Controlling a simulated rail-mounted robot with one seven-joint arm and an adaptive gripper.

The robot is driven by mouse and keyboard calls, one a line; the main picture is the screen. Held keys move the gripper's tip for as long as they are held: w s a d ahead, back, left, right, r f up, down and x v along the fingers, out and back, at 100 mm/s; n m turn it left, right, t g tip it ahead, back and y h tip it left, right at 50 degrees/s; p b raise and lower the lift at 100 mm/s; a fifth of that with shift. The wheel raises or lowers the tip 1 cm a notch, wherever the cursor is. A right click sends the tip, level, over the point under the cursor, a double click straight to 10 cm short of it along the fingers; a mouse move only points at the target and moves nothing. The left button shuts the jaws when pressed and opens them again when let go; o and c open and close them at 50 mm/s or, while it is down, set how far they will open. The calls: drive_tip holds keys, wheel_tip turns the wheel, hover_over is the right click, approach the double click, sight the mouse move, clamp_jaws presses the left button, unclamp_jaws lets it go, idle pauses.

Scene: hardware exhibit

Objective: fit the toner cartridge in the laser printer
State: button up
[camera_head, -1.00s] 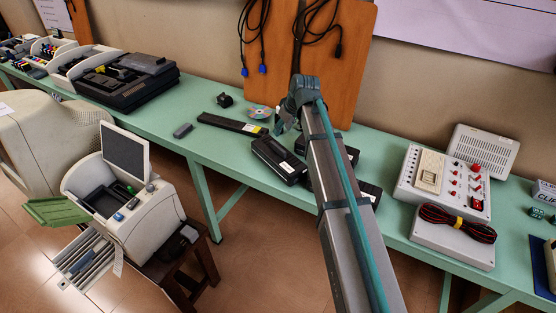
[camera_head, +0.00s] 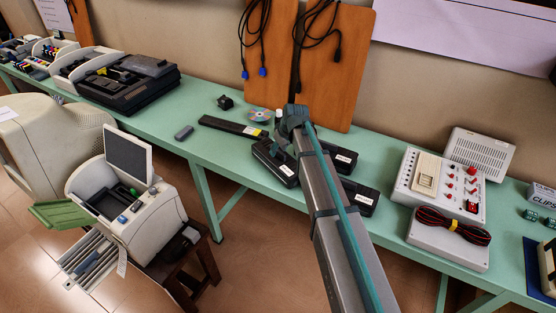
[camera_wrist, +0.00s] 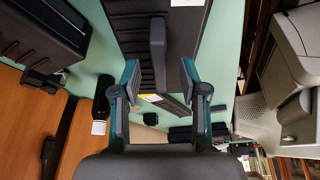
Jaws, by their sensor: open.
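Several black cartridge-like boxes with white labels lie on the green bench. One box (camera_head: 268,163) is under my gripper, another (camera_head: 340,158) is behind my arm, and a third (camera_head: 360,198) is to the right. I cannot tell which is the toner cartridge for the printer. My gripper (camera_wrist: 158,82) is open. In the wrist view its two fingers stand on either side of a dark raised bar (camera_wrist: 157,45) on a black ribbed box (camera_wrist: 190,30); contact is unclear. The pale printer-like machine (camera_head: 150,222) stands on a stool at the left, its dark-faced lid raised.
A long flat black box (camera_head: 232,127), a small grey block (camera_head: 184,132) and a disc (camera_head: 259,116) lie on the bench (camera_head: 205,152). A white control panel (camera_head: 412,172) and coiled cable (camera_head: 450,224) are at the right. Cables hang on wooden boards behind my arm.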

drive_tip(key=shift+w+a+f, duration=0.15)
drive_tip(key=shift+w+f, duration=0.05)
drive_tip(key=shift+f, duration=0.5)
drive_tip(key=shift+f, duration=0.1)
clamp_jaws()
